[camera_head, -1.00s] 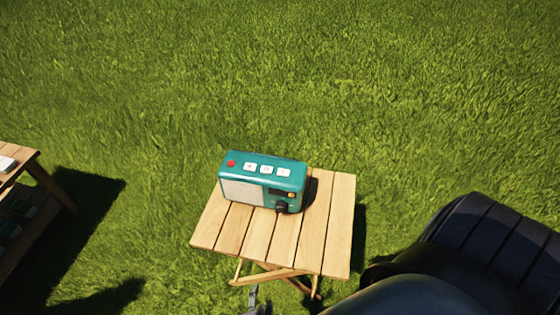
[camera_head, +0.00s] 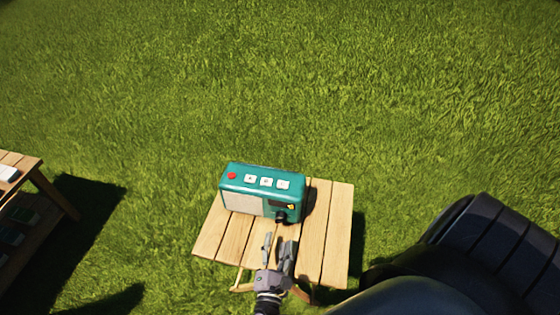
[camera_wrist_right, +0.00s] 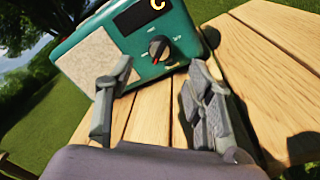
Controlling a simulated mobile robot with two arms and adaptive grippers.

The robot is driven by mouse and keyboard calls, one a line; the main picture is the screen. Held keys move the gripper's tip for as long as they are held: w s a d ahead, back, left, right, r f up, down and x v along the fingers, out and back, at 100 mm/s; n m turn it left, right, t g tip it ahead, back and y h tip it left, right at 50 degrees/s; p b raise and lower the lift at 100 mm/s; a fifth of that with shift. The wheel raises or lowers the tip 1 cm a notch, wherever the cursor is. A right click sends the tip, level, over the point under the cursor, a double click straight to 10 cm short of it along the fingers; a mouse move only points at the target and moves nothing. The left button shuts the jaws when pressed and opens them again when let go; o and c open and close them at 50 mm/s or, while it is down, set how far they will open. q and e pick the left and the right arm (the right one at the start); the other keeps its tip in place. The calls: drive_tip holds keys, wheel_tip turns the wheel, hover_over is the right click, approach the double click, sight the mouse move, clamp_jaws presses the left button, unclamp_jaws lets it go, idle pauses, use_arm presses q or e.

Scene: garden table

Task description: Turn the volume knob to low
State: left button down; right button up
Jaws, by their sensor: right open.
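A teal radio (camera_head: 262,184) stands on a small slatted wooden table (camera_head: 325,225). It has a red button and several white buttons on top. Its front has a pale speaker panel and a dark volume knob (camera_head: 281,217) at the lower right. In the right wrist view, the knob (camera_wrist_right: 158,46) is black with an orange-red pointer mark and small markings around it. My right gripper (camera_head: 279,238) is open and empty in front of the radio, just short of the knob. In the wrist view the knob lies beyond and between the two fingers, apart from them. My left gripper is not in view.
Another wooden table (camera_head: 30,172) with a white item on top and several dark items below stands at the left edge. Grass surrounds both tables. The table's right side is bare.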

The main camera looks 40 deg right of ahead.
sight(281, 218)
drive_tip(key=x, duration=0.7)
drive_tip(key=shift+s, duration=0.1)
drive_tip(key=shift+c, duration=0.5)
drive_tip(key=shift+a+f, duration=0.1)
clamp_jaws()
